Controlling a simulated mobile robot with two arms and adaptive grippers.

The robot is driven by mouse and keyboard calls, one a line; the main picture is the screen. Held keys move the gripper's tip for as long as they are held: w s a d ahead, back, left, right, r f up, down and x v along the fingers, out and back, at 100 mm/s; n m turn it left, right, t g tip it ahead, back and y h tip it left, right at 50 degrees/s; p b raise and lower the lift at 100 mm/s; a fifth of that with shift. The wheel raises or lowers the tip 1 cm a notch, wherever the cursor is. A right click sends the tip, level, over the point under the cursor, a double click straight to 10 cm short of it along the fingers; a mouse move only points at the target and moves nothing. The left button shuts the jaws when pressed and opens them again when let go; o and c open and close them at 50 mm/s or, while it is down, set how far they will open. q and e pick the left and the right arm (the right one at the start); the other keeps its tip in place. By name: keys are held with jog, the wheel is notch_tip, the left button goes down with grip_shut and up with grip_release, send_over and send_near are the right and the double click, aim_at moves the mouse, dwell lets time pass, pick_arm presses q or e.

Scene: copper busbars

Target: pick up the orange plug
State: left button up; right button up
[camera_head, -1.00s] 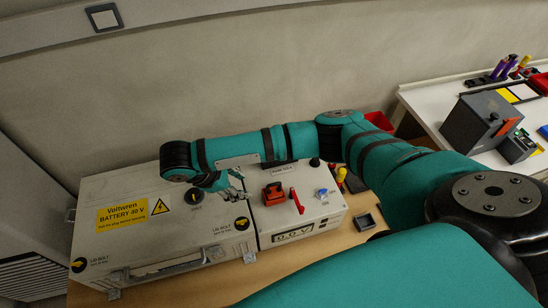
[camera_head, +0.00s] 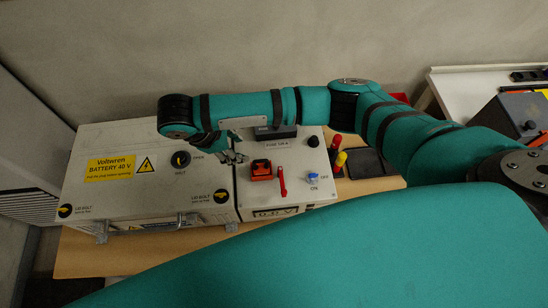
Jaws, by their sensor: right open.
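The orange plug (camera_head: 262,170) sits on the top panel of the white control box (camera_head: 257,202), beside a red lever (camera_head: 282,181). My right gripper (camera_head: 238,158) hangs at the end of the teal arm, just left of the plug and near the border between the battery box and the control box. It is open and appears empty, apart from the plug. Its fingers are small in view, so its height above the panel is hard to judge. My left gripper is not in view.
The battery box (camera_head: 128,208) with yellow labels stands left. A blue knob (camera_head: 313,178), a black knob (camera_head: 313,141) and a dark block (camera_head: 277,132) are on the control box. Red and yellow-handled tools (camera_head: 340,160) and a dark tray (camera_head: 367,162) lie to the right. Wooden table (camera_head: 90,255) shows in front.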

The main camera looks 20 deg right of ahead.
jog(key=b, duration=0.3)
send_near(259, 161)
jog(key=f, duration=0.2)
jog(key=shift+s+d+f+b, duration=0.25)
jog(key=shift+d+f+b, duration=0.6)
jog(key=shift+f, duration=0.1)
jog(key=shift+w+d+f, duration=0.15)
jog(key=shift+d+f, duration=0.2)
jog(key=shift+f, duration=0.35)
jog(key=shift+d+f+p, duration=0.2)
jog(key=shift+f+p, duration=0.1)
jog(key=x, duration=0.3)
jog(key=p+x, duration=0.1)
jog(key=shift+w+f, duration=0.15)
jog(key=shift+w, duration=0.15)
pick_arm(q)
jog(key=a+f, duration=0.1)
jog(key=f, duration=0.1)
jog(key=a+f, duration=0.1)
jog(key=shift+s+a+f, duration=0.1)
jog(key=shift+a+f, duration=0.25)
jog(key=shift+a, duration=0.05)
pick_arm(e)
jog(key=shift+c, duration=0.3)
grip_shut()
